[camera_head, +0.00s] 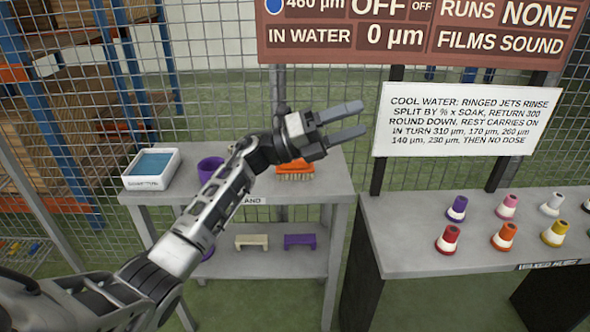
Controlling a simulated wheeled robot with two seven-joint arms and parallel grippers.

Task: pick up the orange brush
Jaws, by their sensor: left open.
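The gripper body and wrist hide part of the brush's upper side. The gripper does not appear to touch the brush. My right gripper is not in view.
The left table (330,180) also holds a white tray with blue inside (152,168) and a purple cup (210,170). The right table (400,235) bears several coloured cones. A mesh fence stands behind.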

